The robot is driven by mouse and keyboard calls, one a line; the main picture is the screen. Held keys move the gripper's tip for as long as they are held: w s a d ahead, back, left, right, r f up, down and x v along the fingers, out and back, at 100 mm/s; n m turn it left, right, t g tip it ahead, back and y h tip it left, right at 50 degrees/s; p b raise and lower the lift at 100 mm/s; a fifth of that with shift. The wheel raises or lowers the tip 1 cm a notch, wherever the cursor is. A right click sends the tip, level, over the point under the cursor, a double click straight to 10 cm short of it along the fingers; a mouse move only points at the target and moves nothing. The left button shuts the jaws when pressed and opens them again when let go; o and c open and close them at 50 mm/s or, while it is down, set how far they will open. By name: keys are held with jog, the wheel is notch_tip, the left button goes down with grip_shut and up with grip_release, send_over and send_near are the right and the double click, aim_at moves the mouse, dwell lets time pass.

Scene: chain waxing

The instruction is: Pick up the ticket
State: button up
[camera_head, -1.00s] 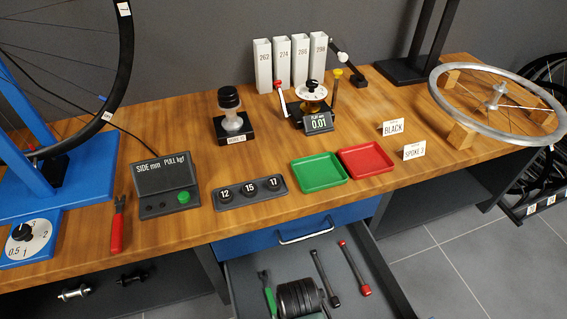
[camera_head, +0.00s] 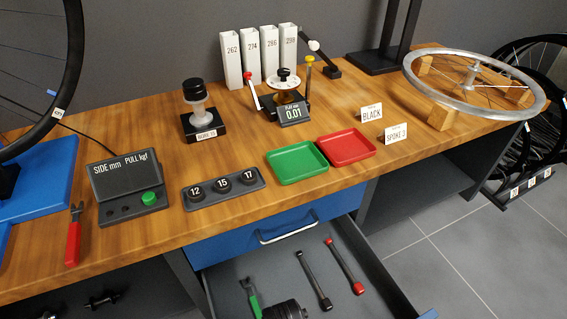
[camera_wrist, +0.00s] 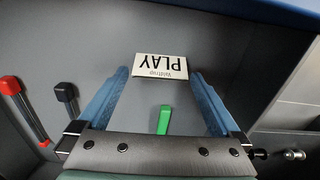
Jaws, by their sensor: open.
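A white card (camera_wrist: 161,66) reading "PLAY", upside down in the wrist view, is the ticket I see by my gripper. It appears in the grey drawer (camera_wrist: 215,45), and whether it lies flat or stands is unclear. My gripper (camera_wrist: 163,76) is open, its two blue fingers on either side of the card in the picture. A gap shows between each fingertip and the card, and its depth is hard to judge. The card is not visible in the head view. Two other white cards, "BLACK" (camera_head: 371,114) and "SPOKE 3" (camera_head: 395,133), stand on the bench.
The open drawer (camera_head: 225,285) also holds a red-ended tool (camera_head: 344,266), a black-ended tool (camera_head: 314,281) and a green-handled tool (camera_head: 250,297). The green handle (camera_wrist: 164,120) shows between my fingers. Green (camera_head: 296,162) and red (camera_head: 346,147) trays sit on the bench (camera_head: 225,212) above.

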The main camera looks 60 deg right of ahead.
notch_tip(320, 180, down, 2)
jog(key=shift+f+b, duration=0.15)
jog(key=shift+b, duration=0.25)
jog(key=c, duration=1)
